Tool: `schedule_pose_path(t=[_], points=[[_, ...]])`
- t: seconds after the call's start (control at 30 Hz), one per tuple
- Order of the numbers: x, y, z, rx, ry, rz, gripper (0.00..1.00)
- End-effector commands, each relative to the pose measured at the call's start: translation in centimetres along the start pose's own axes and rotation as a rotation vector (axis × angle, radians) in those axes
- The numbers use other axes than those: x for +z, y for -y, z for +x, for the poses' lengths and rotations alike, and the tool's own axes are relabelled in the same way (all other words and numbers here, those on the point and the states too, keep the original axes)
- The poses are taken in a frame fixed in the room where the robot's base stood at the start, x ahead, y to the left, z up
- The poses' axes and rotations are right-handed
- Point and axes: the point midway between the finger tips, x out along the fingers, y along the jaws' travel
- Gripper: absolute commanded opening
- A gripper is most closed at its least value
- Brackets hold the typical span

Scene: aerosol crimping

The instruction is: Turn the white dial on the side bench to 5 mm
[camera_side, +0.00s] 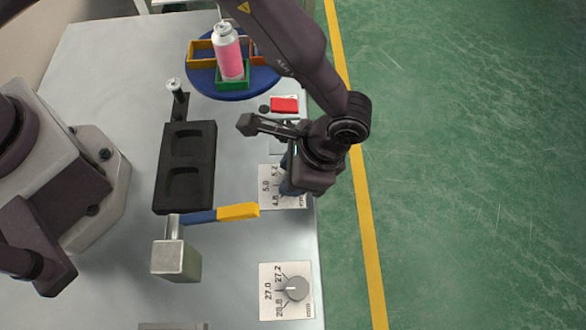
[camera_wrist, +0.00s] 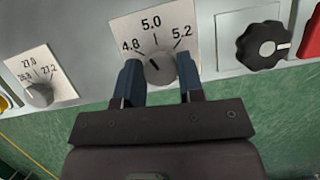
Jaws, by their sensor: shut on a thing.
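The dial (camera_wrist: 161,69) is a pale grey-white knob on a white plate (camera_wrist: 182,18) marked 4.8, 5.0 and 5.2. My gripper (camera_wrist: 160,80) has its two blue fingers on either side of the dial and is shut on it. The dark pointer line on the dial leans up and left, to the 4.8 side of the 5.0 mark. In the side view the plate (camera_side: 268,198) lies near the bench's right edge, and my gripper (camera_side: 288,180) covers the dial there.
A second dial (camera_side: 293,289), marked around 27.0, sits nearer the front. A black knob (camera_wrist: 262,46) and a red block (camera_side: 285,105) are beyond the gripped dial. A pink can (camera_side: 229,58) stands on a blue turntable.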

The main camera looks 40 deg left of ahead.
Motion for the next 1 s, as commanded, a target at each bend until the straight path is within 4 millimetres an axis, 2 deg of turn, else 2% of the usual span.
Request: schedule_pose_path(t=[0.4, 1.0], points=[[0.01, -0.09, -0.10, -0.111, 0.000, 0.263, 0.12], [0.01, -0.05, -0.11, -0.144, -0.002, 0.344, 0.12]])
